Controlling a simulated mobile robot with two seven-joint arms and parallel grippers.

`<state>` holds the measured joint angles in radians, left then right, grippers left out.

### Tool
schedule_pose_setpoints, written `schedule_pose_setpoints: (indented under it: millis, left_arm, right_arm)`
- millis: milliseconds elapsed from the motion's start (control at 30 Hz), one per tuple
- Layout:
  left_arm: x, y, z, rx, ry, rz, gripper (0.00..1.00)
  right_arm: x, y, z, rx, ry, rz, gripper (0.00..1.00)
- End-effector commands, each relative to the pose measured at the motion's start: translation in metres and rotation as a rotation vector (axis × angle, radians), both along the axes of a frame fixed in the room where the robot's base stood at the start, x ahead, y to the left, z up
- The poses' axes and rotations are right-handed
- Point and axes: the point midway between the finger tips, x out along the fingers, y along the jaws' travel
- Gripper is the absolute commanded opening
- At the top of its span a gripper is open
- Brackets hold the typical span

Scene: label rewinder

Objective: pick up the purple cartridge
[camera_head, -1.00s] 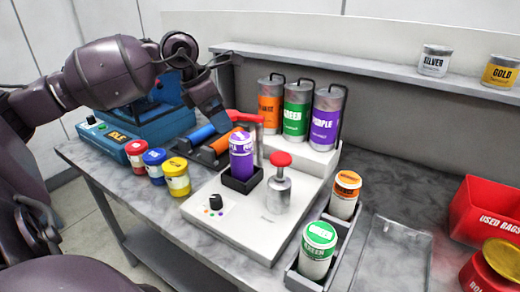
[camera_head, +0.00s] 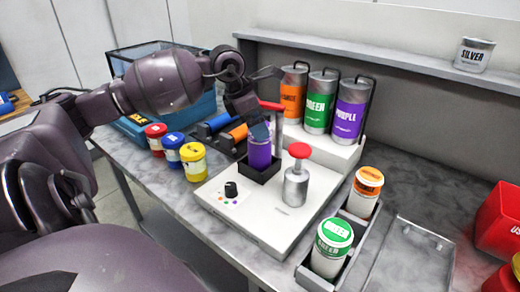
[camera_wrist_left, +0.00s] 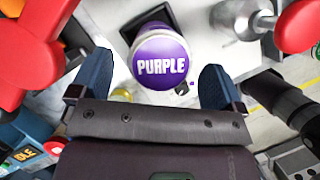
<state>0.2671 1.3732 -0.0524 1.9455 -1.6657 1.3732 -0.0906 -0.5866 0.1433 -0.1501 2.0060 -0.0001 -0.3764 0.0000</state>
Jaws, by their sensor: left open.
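The purple cartridge (camera_head: 259,152) stands upright in a dark square holder (camera_head: 262,170) on the white machine base (camera_head: 240,213). In the left wrist view, its purple lid (camera_wrist_left: 161,64) reads PURPLE. My left gripper (camera_head: 260,133) is over the top of the cartridge. In the left wrist view its blue fingertips (camera_wrist_left: 157,85) are open, one on each side of the lid, with gaps showing between them and it. The cartridge's top is partly hidden by the gripper in the head view. My right gripper is not in view.
A red-knobbed plunger (camera_head: 297,175) and a red lever (camera_head: 270,106) stand close to the cartridge. Orange, green and purple canisters (camera_head: 351,108) stand behind. Several small jars (camera_head: 193,162) are at left. A tray holds a green jar (camera_head: 332,248) and an orange jar (camera_head: 366,192).

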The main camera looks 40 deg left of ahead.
Motion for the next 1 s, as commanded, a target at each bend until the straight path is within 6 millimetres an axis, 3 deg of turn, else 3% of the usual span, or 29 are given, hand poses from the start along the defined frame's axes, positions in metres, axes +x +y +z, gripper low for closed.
schedule_pose_setpoints:
  millis: [200, 467, 1000]
  left_arm:
    - [0.007, -0.004, -0.019, -0.002, 0.001, -0.001, 0.94]
    - [0.007, -0.004, -0.020, 0.000, 0.000, 0.000, 0.94]
    - [0.007, -0.004, -0.020, 0.000, 0.000, 0.000, 0.12]
  right_arm:
    - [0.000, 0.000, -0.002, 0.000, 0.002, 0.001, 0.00]
    - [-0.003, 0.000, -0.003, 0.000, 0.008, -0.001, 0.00]
    - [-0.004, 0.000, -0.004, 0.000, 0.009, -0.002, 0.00]
